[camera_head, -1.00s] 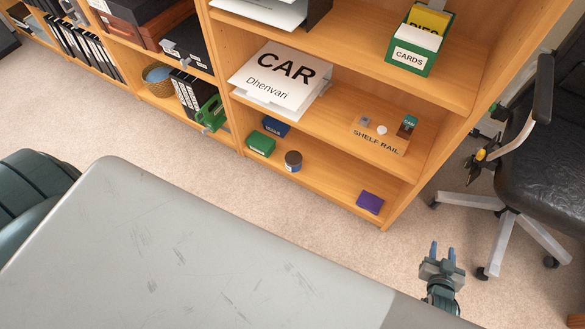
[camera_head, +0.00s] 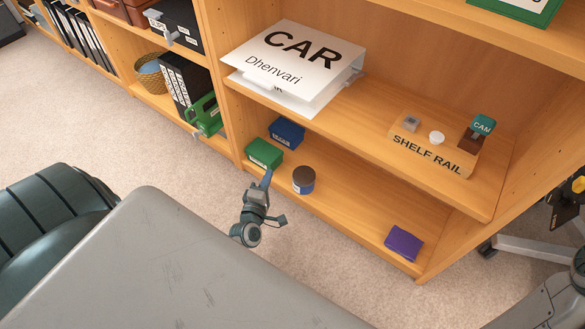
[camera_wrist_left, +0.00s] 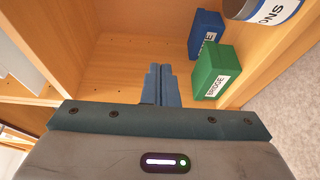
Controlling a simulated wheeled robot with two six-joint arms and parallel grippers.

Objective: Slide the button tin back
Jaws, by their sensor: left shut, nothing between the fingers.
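The button tin (camera_head: 303,180) is a round brown tin with a dark lid and a blue-and-white label. It stands on the lowest shelf, near the front edge. It also shows at the top right of the left wrist view (camera_wrist_left: 262,10), cut off, with part of its lettering readable. My left gripper (camera_head: 267,178) is shut and empty, to the left of the tin and apart from it, by the front of the green box. Its closed fingers also show in the left wrist view (camera_wrist_left: 160,72). My right gripper is not in view.
A green box (camera_head: 264,153) and a blue box (camera_head: 287,133) stand left of the tin. A purple box (camera_head: 403,243) lies at the shelf's right. The upper shelf (camera_head: 380,110) overhangs the tin. The shelf between tin and purple box is clear.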

